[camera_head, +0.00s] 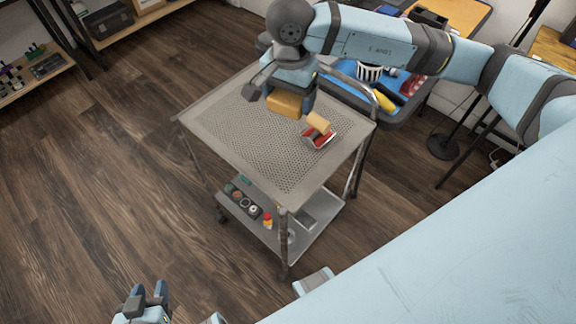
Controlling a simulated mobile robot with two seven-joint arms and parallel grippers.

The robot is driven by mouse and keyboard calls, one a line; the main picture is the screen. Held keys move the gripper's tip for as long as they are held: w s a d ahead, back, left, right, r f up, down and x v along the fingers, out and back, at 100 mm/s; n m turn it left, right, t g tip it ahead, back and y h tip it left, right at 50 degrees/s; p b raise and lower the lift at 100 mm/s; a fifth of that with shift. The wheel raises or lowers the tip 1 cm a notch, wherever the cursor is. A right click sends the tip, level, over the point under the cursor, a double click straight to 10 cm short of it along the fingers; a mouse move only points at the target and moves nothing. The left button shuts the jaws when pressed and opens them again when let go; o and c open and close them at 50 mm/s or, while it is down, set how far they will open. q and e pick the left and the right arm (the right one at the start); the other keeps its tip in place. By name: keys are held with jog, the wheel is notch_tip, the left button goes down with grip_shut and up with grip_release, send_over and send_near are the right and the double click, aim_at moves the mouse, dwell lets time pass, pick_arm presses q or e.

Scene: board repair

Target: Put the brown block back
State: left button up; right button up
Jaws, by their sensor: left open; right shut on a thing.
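A brown block (285,104), orange-brown in tone, is at my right gripper (281,94), over the far part of the grey perforated cart top (235,125). My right gripper is shut on this block, and its fingers partly hide it. I cannot tell whether the block touches the cart top. A lighter tan block (319,122) sits on or against a red and silver object (318,138) at the right of the cart top. My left gripper (148,292) is open and empty, low over the floor at the bottom left.
The cart's lower shelf (312,240) holds a dark tray of small round items (246,203). A blue tray of tools (385,95) stands behind the cart. A shelf (30,80) is at the upper left. The near left of the cart top is clear.

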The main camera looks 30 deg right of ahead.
jog(key=shift+f+m+b, duration=0.25)
jog(key=shift+m+b, duration=0.65)
jog(key=shift+b, duration=0.3)
jog(key=shift+s+r+m+b, duration=0.15)
jog(key=shift+r+m+b, duration=0.05)
jog(key=shift+m+b, duration=0.25)
jog(key=b, duration=0.2)
send_over(290, 161)
notch_tip(290, 161, down, 14)
jog(key=shift+f, duration=0.25)
notch_tip(290, 161, down, 5)
jog(key=shift+f, duration=0.1)
pick_arm(q)
jog(key=f, duration=0.3)
jog(key=shift+w+d+f+t, duration=0.1)
jog(key=shift+w+d+t, duration=0.15)
jog(key=shift+d+t, duration=0.1)
